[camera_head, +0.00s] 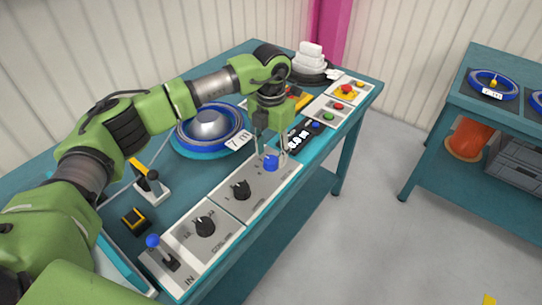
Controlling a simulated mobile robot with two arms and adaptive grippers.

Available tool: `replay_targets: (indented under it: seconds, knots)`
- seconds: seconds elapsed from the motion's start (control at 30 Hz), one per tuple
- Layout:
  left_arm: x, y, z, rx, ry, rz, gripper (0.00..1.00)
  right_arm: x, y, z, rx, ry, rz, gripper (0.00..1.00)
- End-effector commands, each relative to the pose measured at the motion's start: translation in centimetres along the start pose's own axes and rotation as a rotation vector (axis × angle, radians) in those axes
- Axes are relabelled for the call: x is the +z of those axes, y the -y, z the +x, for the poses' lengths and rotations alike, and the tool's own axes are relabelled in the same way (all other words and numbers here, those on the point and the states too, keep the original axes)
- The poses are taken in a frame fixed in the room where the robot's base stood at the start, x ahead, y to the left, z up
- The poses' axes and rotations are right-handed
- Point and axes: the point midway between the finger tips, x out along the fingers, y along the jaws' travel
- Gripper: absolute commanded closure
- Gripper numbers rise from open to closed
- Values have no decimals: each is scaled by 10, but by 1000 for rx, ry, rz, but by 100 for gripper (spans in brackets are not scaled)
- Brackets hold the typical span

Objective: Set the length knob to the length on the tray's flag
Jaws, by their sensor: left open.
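A white flag (238,139) reading "7 m" stands at the edge of the round blue tray (178,145), which holds a reel with a grey dome. A dark display (301,136) on the console seems to read "6.0 m". Two black knobs sit on the light panels, one nearer the middle (241,189) and one nearer the front (205,226); their small labels are too blurred to tell which sets length. My left gripper (270,154) is open and points down over the console, its fingers around or just behind a blue-topped control (271,163). My right gripper is out of view.
A blue-balled lever (153,241) stands at the console's front end. Red, green and yellow buttons (340,105) are at the far end. A yellow-and-black device (150,183) stands left of the panels.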

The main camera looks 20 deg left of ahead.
Motion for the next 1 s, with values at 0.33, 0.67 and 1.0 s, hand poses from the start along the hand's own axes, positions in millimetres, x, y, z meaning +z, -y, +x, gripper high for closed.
replay_targets:
  seconds: [0.33, 0.67, 1.0]
  knots:
    - [1, 0, -74, 2, 4, 0, 55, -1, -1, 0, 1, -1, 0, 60]
    - [0, 0, -100, 0, 0, -1, 55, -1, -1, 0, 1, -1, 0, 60]
    - [0, 0, -99, 0, 1, -1, 55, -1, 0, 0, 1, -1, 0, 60]
